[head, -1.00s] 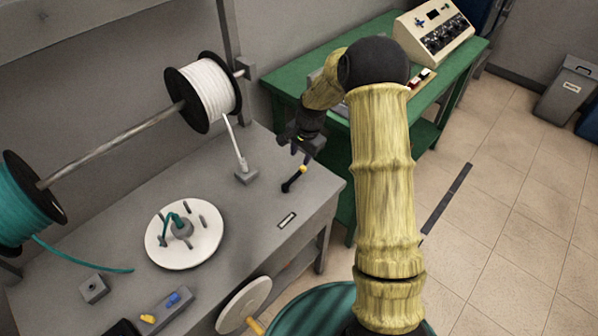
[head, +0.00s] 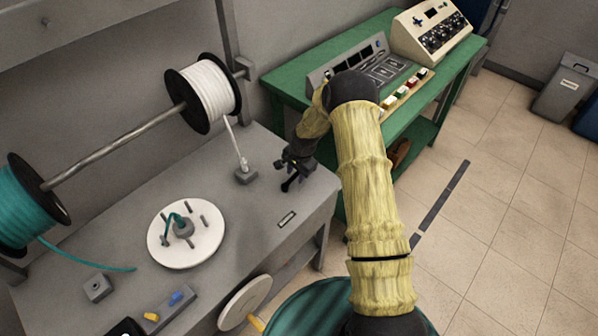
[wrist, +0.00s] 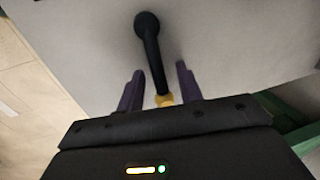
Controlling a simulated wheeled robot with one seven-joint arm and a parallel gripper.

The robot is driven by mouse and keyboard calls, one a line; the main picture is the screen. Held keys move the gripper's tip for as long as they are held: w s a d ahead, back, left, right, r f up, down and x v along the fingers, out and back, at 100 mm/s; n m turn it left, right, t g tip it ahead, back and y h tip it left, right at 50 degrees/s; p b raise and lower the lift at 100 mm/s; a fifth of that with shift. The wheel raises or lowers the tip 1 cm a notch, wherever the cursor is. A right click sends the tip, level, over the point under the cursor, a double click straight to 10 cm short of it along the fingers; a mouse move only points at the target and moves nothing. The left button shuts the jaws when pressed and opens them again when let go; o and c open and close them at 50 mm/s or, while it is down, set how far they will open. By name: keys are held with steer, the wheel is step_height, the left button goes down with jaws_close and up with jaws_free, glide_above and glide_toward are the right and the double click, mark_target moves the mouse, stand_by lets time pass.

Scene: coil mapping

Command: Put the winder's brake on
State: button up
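The brake is a black lever (head: 287,187) on the right end of the grey bench. In the wrist view the lever (wrist: 153,50) runs from a round black pivot to a yellow knob (wrist: 164,100). My gripper (head: 294,168) is over the knob end of the lever and hides the knob in the head view. In the wrist view my gripper (wrist: 160,82) has its two purple fingers apart, one on each side of the lever, with a gap visible on both sides. The winder's round cream plate (head: 186,233) lies on the bench to the left, with a green wire at its hub.
A white spool (head: 210,88) and a teal spool (head: 28,205) hang on a rod behind. A small block with a white wire (head: 246,175) stands just left of my gripper. A label plate (head: 287,219) lies in front of the lever. A green table (head: 430,150) stands to the right.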

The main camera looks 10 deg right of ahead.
jaws_close()
steer(key=shift+d, duration=0.15)
steer(key=shift+w, duration=0.1)
